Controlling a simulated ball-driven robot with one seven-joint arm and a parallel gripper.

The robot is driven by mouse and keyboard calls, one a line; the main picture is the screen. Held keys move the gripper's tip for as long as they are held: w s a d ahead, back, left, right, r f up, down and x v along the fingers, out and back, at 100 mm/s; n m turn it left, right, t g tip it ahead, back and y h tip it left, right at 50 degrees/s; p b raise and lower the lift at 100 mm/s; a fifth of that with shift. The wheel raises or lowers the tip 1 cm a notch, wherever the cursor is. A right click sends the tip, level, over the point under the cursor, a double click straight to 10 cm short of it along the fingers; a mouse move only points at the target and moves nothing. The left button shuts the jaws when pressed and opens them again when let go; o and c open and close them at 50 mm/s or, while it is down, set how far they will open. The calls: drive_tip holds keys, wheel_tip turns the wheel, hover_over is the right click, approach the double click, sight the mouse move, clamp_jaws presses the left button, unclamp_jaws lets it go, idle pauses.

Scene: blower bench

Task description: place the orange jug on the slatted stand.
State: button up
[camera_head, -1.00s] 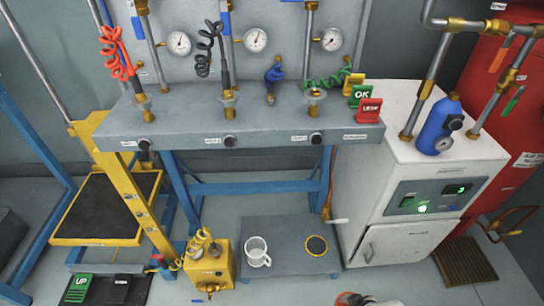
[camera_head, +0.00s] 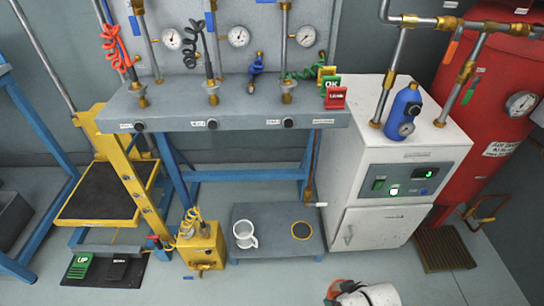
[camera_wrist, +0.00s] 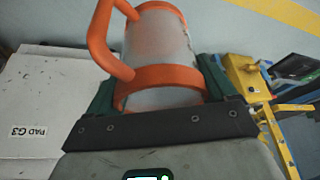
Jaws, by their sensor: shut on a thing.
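The orange jug (camera_wrist: 160,45) fills the middle of the wrist view. It has a greyish body, orange bands and an orange handle on its left. My gripper (camera_wrist: 158,88) is shut on it, with a dark green finger on each side. In the head view my arm's end shows at the bottom edge, with a bit of orange (camera_head: 335,289) beside it; most of it is cut off. The slatted stand (camera_head: 443,248) is a low brown slatted platform on the floor at the right, beside the white cabinet. Its visible top is bare. The jug is apart from it.
The white cabinet (camera_head: 385,228) stands left of the stand, the red tank (camera_head: 490,90) behind it. A bent brown handle (camera_head: 484,212) juts out near the stand. A low grey platform (camera_head: 275,240) holds a white mug (camera_head: 244,234). Floor in front is clear.

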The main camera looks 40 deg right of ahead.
drive_tip(key=w+a+r+n+p, duration=0.15)
drive_tip(key=w+r+p, duration=0.45)
drive_tip(key=w+r, duration=0.6)
drive_tip(key=w+a+r+p, duration=0.3)
drive_tip(key=w+r+p, duration=0.45)
drive_tip(key=r, duration=0.65)
drive_tip(key=w+a+r+p, duration=0.3)
drive_tip(key=w+a+r, duration=0.1)
drive_tip(key=r, duration=0.5)
drive_tip(key=w+a+r+p, duration=0.3)
drive_tip(key=w+r, duration=0.2)
drive_tip(key=r, duration=0.4)
drive_tip(key=w+a+r+p, duration=0.2)
drive_tip(key=w+a+r, duration=0.2)
drive_tip(key=r, duration=0.6)
drive_tip(key=s+f, duration=1.5)
drive_tip(key=f, duration=0.1)
drive_tip(key=shift+s+f+y, duration=0.15)
drive_tip(key=shift+f+y, duration=0.05)
drive_tip(key=shift+y, duration=0.1)
drive_tip(key=shift+n, duration=0.25)
